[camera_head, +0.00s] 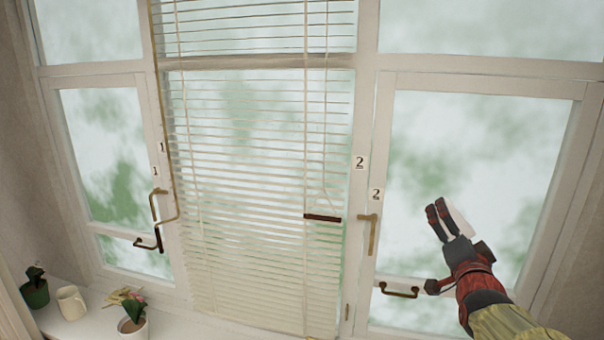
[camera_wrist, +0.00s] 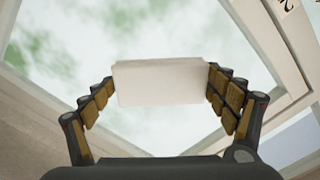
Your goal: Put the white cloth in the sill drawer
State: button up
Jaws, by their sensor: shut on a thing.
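My gripper (camera_head: 438,212) is raised in front of the right window pane. It is shut on the white cloth (camera_wrist: 160,83), which looks like a flat, pale folded block held between both fingers in the wrist view. In the head view only a thin pale part of the cloth (camera_head: 460,222) shows beside the fingers. No drawer can be made out in either view.
The white sill (camera_head: 185,327) at lower left holds a white mug (camera_head: 71,302), a dark green pot (camera_head: 35,293) and a plant in a white pot (camera_head: 133,327). A slatted blind (camera_head: 255,180) covers the middle window. Metal handles (camera_head: 373,235) project from the frames.

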jog(key=w+a+f+n+y+b, duration=0.1)
jog(key=a+f, duration=0.2)
jog(key=f, duration=0.7)
jog(key=w+a+f+y+b, duration=0.15)
jog(key=a+f, duration=0.25)
jog(key=f, duration=0.6)
jog(key=s+a+f+n+y, duration=0.1)
jog(key=a+f, duration=0.2)
jog(key=f, duration=0.6)
jog(key=s+a+f+y+b, duration=0.15)
jog(key=a+f, duration=0.25)
jog(key=f, duration=0.4)
jog(key=s+a+f+n, duration=0.1)
jog(key=a+f, duration=0.2)
jog(key=f, duration=0.6)
jog(key=shift+t, duration=0.3)
jog(key=s+f, duration=0.5)
jog(key=f, duration=0.1)
jog(key=shift+s+a+f, duration=0.15)
jog(key=shift+s+f, duration=0.2)
jog(key=shift+s, duration=0.05)
